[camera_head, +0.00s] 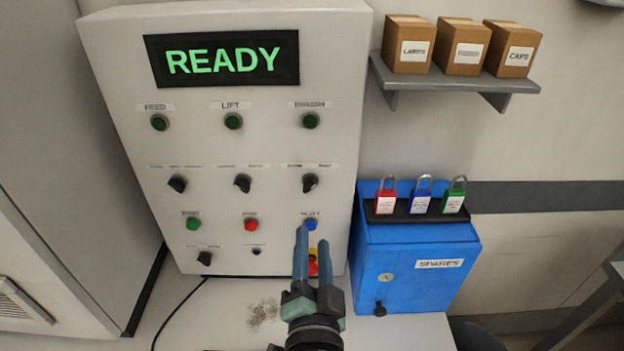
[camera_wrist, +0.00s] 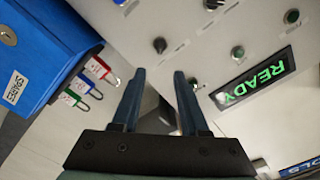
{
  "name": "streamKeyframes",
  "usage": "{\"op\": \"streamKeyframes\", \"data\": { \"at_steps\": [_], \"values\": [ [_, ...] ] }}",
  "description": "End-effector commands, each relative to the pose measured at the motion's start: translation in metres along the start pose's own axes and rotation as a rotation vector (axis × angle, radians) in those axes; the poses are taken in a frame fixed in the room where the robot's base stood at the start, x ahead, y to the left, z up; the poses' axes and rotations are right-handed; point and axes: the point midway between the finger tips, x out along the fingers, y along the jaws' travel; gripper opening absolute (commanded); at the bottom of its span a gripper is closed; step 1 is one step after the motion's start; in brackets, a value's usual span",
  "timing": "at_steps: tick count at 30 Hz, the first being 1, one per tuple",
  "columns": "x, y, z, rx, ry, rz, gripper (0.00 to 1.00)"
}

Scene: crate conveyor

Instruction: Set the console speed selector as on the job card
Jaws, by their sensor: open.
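The console (camera_head: 130,60) is a light grey panel with a green READY display (camera_head: 222,60), also in the wrist view (camera_wrist: 255,80). It has three black selector knobs in a row, at left (camera_head: 177,183), middle (camera_head: 243,183) and right (camera_head: 310,183), and another at lower left (camera_head: 205,258). Their labels are too small to read, so I cannot tell which is the speed selector. No job card is recognisable. My gripper (camera_head: 312,237) is open and empty in front of the lower right of the console. In the wrist view nothing is between its fingers (camera_wrist: 159,74).
Green, red and blue (camera_head: 310,224) buttons sit below the knobs. A yellow-red control (camera_head: 313,266) is partly hidden behind my gripper. Right of the console, a blue SPARES cabinet (camera_head: 415,275) carries three padlocks. A shelf (camera_head: 455,88) with boxes is above it.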

Motion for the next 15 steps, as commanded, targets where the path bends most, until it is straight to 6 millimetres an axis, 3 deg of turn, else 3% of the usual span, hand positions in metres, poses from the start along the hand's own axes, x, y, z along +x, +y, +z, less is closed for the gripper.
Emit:
{"op": "streamKeyframes", "data": {
  "at_steps": [5, 15],
  "values": [
    [0.019, -0.001, -0.001, 0.000, 0.001, -0.002, 0.44],
    [0.081, -0.002, -0.002, -0.003, 0.001, -0.002, 0.44]
  ]
}}
